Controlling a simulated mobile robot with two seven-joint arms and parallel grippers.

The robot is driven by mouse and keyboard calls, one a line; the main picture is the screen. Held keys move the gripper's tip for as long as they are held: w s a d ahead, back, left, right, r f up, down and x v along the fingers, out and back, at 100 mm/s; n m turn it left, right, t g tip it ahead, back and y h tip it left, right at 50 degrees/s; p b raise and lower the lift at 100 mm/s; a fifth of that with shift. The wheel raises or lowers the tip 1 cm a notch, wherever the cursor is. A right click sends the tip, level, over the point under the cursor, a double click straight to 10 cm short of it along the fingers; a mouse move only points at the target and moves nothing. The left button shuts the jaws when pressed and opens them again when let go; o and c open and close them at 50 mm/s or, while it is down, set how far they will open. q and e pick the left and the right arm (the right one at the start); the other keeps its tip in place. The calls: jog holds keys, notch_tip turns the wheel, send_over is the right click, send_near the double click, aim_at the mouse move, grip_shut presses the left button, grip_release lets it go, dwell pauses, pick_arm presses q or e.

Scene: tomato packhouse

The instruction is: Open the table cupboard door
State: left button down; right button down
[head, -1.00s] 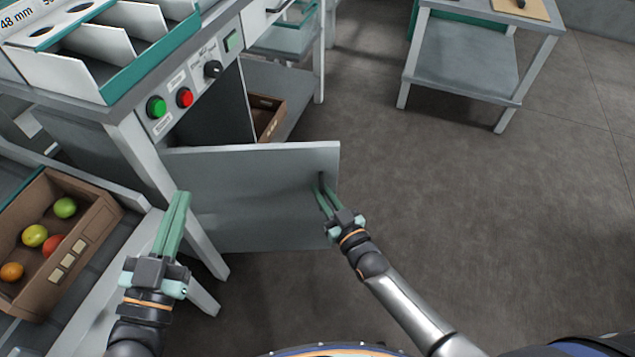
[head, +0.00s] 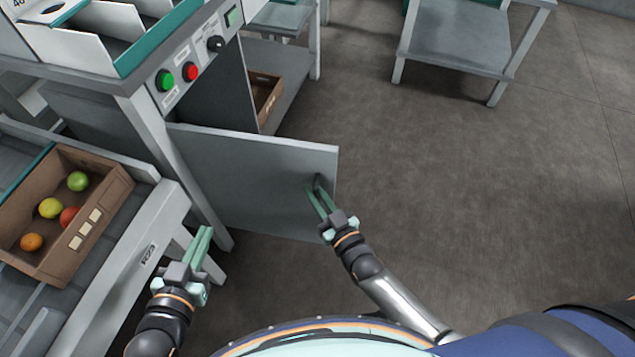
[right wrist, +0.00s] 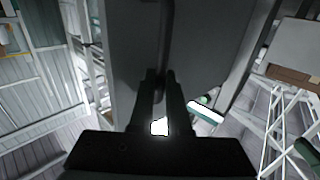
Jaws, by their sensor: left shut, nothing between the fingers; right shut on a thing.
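The grey cupboard door (head: 245,170) stands swung out from under the table, hinged at the table leg on its left. Its dark handle (head: 317,183) is near the door's free right edge. My right gripper (head: 319,203) is shut on the handle; in the right wrist view the handle (right wrist: 165,50) runs down between the fingers. The cupboard's dark opening (head: 215,90) shows behind the door. My left gripper (head: 202,240) is shut and empty, in front of the table leg and left of the door's lower edge.
The table front carries a green button (head: 164,80), a red button (head: 190,72) and a knob. Another table (head: 455,45) stands at the back. The floor at the right is clear.

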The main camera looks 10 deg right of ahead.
pick_arm(q)
jog(key=shift+s+f+g, duration=0.3)
jog(key=shift+f, duration=0.35)
pick_arm(e)
jog(key=shift+s+a, duration=0.25)
jog(key=shift+s, duration=0.05)
jog(key=c, duration=1.2)
grip_release()
jog(key=shift+o, duration=0.2)
jog(key=shift+d, duration=0.1)
